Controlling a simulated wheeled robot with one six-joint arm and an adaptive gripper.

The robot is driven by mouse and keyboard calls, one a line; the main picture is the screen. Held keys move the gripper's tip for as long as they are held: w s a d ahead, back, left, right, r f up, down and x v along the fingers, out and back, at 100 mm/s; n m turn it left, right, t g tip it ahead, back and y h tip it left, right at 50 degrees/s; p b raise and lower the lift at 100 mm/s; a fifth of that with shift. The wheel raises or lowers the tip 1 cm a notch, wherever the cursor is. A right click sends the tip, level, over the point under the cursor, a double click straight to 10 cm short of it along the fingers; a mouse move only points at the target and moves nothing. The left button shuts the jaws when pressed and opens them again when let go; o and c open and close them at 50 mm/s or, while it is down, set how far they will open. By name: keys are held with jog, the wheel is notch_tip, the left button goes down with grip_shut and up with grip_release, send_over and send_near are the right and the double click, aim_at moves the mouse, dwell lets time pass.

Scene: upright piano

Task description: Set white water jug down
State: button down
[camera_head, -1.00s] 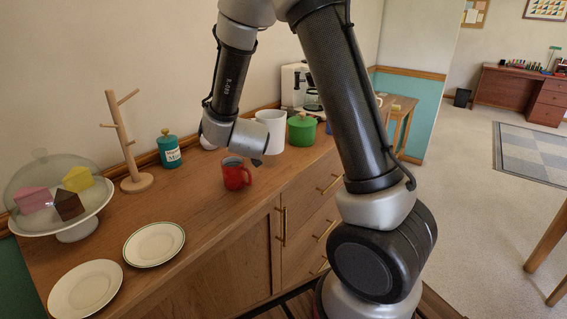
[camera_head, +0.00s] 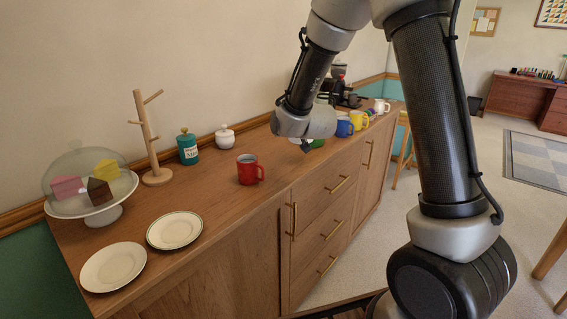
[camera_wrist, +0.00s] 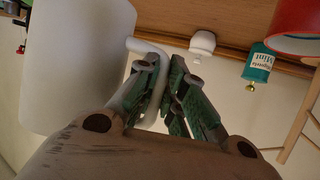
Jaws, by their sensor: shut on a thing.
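The white water jug (camera_wrist: 75,65) fills the left of the wrist view, a plain white cylinder with a looped handle (camera_wrist: 158,92). My gripper (camera_wrist: 163,70) is shut on that handle, one green-padded finger on each side. In the head view my wrist hangs over the right part of the wooden sideboard (camera_head: 215,205), and the jug is hidden behind it or too little shown to place. I cannot tell whether the jug's base touches the sideboard.
A red mug (camera_head: 248,170), white sugar bowl (camera_head: 224,137) and teal canister (camera_head: 188,149) stand left of my wrist. Two plates (camera_head: 175,230), a mug tree (camera_head: 146,135) and a domed cake stand (camera_head: 92,205) are further left.

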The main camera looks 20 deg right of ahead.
jog(key=a+n+g+y, duration=0.1)
jog(key=a+n+y, duration=0.2)
jog(key=a, duration=0.2)
jog(key=f, duration=0.6)
jog(key=w+f, duration=0.1)
jog(key=f, duration=0.2)
jog(key=c, duration=1.5)
grip_release()
jog(key=shift+f, duration=0.1)
